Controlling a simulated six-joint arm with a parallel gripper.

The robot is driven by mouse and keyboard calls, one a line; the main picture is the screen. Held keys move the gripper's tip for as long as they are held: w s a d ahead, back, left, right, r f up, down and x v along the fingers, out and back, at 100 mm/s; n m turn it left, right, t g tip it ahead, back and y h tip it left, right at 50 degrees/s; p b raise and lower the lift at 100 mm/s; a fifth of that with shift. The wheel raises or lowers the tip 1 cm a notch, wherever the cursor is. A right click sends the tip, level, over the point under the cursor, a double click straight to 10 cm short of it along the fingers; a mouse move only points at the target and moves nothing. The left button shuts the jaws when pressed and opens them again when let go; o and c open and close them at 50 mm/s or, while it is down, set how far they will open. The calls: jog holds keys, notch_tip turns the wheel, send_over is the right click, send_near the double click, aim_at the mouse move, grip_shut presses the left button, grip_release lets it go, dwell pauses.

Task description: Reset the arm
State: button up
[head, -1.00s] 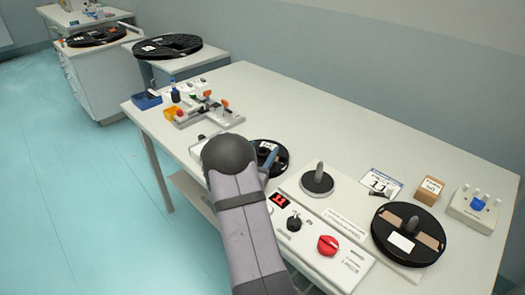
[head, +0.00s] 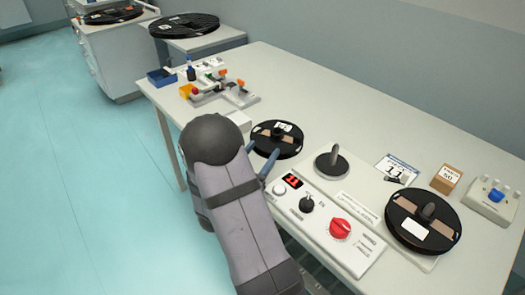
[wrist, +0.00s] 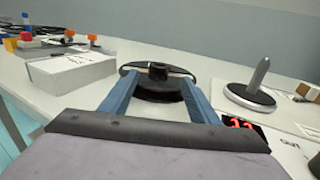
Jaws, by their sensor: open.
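My gripper (head: 260,157) is open, its two blue fingers apart, at the front edge of the white bench (head: 330,105). In the wrist view my gripper (wrist: 158,82) points at a black reel (wrist: 158,88) with a central hub. The reel lies flat on the bench just beyond the fingertips, and nothing shows held between them.
A control panel (head: 318,222) with a red knob (head: 340,229) and lit display stands right of my gripper. Beside it are an empty spindle (head: 332,162) and a larger loaded reel (head: 423,220). A white box (wrist: 72,72) is left of the fingers. The bench's back middle is clear.

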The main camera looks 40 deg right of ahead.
dwell(0.3)
